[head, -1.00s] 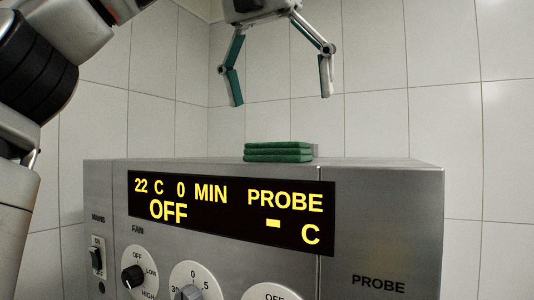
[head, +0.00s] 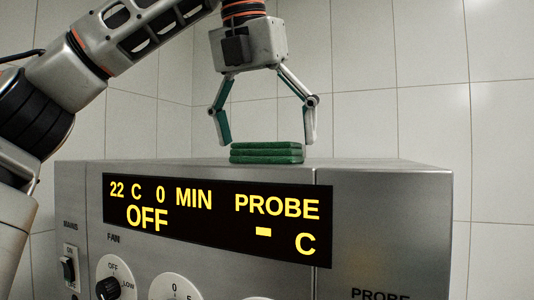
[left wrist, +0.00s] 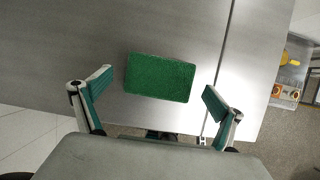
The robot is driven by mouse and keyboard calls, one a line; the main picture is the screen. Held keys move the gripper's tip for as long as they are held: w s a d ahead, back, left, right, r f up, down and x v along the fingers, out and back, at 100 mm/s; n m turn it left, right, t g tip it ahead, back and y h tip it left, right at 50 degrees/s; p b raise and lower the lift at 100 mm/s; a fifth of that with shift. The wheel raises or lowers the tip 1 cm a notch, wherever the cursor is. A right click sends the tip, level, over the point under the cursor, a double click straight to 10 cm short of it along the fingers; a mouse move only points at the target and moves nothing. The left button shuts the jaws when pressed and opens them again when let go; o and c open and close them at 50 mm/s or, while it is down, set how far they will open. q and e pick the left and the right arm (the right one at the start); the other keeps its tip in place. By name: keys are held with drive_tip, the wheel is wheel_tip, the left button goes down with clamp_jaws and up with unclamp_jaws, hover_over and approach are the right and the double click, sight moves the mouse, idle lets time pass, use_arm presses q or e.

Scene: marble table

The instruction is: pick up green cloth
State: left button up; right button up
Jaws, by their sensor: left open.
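The green cloth (head: 266,153) is a folded, layered stack lying flat on top of a steel oven-like unit (head: 390,180). In the left wrist view the cloth (left wrist: 160,78) is a green rectangle on the bare metal top, between and ahead of the two fingers. My left gripper (head: 267,142) is open and points down over the cloth, with a fingertip on either side of it. In the left wrist view the gripper (left wrist: 155,97) shows its fingers apart, with nothing between the pads. I cannot tell whether the fingers touch the cloth. My right gripper is not in view.
The unit's front carries a lit display (head: 215,220), a dial (head: 116,285) and a switch (head: 69,270). A tiled wall (head: 390,110) stands behind. The metal top around the cloth is clear. In the left wrist view, floor and a yellow object (left wrist: 290,57) show beyond the unit's edge.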

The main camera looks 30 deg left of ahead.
use_arm(q)
drive_tip(key=shift+w+f, duration=0.2)
drive_tip(key=shift+f, duration=0.3)
drive_tip(key=shift+s, duration=0.1)
drive_tip(key=c, duration=1.2)
wheel_tip(320, 180, up, 8)
drive_tip(key=shift+f, duration=0.1)
drive_tip(key=shift+r, duration=1.15)
